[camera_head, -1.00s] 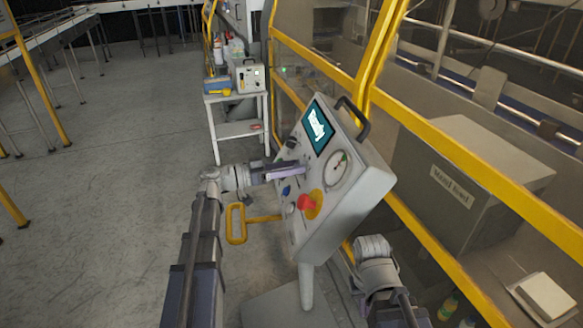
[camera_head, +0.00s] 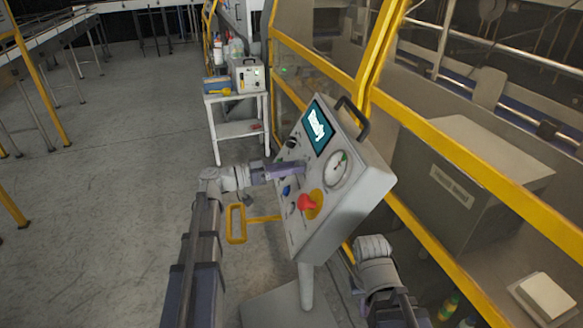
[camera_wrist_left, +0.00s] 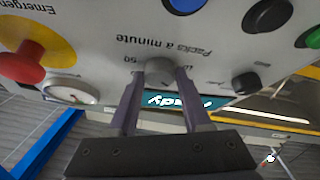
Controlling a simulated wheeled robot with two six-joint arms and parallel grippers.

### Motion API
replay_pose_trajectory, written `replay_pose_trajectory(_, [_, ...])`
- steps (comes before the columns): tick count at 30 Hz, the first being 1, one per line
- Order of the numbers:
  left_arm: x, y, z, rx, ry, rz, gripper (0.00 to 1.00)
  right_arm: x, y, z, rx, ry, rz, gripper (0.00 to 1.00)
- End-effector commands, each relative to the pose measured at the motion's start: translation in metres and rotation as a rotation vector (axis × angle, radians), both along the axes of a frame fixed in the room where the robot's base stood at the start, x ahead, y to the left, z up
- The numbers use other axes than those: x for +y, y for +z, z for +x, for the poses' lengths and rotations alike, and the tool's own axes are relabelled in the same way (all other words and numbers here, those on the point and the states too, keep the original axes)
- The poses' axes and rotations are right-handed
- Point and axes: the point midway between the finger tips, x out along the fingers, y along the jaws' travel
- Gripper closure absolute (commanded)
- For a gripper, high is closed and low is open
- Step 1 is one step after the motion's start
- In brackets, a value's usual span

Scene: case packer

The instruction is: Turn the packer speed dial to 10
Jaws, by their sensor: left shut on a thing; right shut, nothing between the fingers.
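The packer speed dial is a small grey knob (camera_wrist_left: 160,71) under the lettering "Packs a minute", which reads upside down in the left wrist view. My left gripper (camera_wrist_left: 157,82) is shut on this knob, one finger at each side. Small numbers beside the knob are partly covered by the fingers, and I cannot read the pointer. In the head view my left gripper (camera_head: 297,171) reaches from the left to the sloped control panel (camera_head: 342,215) and hides the dial. My right gripper (camera_head: 373,247) is below the panel's lower right, clear of it; its fingers are hidden.
A red emergency button (camera_head: 307,203) on yellow, a gauge (camera_head: 336,168), a blue button (camera_head: 286,190) and a black knob (camera_wrist_left: 245,83) are close to the dial. Yellow guard rails (camera_head: 455,142) run behind.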

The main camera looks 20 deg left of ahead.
Motion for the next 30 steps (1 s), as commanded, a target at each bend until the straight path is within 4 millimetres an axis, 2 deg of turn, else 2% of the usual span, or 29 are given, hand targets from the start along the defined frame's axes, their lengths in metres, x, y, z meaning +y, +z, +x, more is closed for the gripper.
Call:
replay_pose_trajectory(11, [-0.002,0.003,-0.004,0.167,0.107,-0.078,1.00,0.000,0.010,0.000,0.000,-0.002,0.000,1.00])
replay_pose_trajectory(30, [-0.005,0.007,-0.005,0.570,0.365,-0.276,1.00,0.000,0.044,0.000,0.000,-0.009,0.002,1.00])
